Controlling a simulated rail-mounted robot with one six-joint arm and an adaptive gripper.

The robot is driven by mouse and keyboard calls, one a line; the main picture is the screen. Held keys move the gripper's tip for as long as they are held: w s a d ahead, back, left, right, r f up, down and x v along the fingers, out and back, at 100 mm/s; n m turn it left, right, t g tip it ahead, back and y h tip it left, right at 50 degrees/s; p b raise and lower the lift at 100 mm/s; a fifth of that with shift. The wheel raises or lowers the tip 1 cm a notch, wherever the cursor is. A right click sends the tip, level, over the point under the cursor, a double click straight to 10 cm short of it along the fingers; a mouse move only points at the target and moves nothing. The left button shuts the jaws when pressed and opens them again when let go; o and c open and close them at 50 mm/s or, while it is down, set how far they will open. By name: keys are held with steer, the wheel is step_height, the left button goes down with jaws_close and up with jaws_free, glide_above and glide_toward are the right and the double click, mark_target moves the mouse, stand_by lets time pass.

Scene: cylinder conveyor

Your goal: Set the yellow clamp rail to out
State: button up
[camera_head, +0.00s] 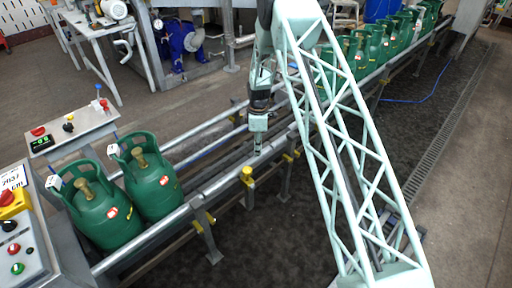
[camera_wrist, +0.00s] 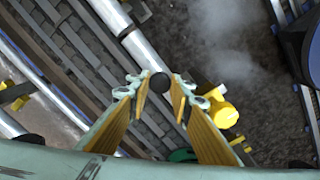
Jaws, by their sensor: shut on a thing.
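The near silver guide rail (camera_head: 222,181) runs along the conveyor, with a yellow clamp (camera_head: 247,175) on its outer side. The clamp also shows in the wrist view (camera_wrist: 215,110), just right of the fingertips. My gripper (camera_head: 258,150) points down at this rail, a little beyond the clamp. In the wrist view my gripper (camera_wrist: 160,85) has its fingertips closed on a small dark round knob (camera_wrist: 159,82), beside the rail (camera_wrist: 142,50). How the knob joins the rail is hidden.
Two green gas cylinders (camera_head: 152,180) stand at the conveyor's near left end. Several more cylinders (camera_head: 372,45) stand in a row at the far end. Control panels (camera_head: 70,128) are at the left. The conveyor between the cylinder groups is clear.

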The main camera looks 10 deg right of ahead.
steer(key=shift+s+d+f, duration=0.1)
steer(key=shift+s+f, duration=0.05)
steer(key=shift+s, duration=0.2)
steer(key=o, duration=1.1)
steer(key=shift+d, duration=0.1)
steer(key=shift+w, duration=0.1)
steer(key=shift+r, duration=0.2)
steer(key=shift+w+r, duration=0.1)
steer(key=shift+r, duration=5.8)
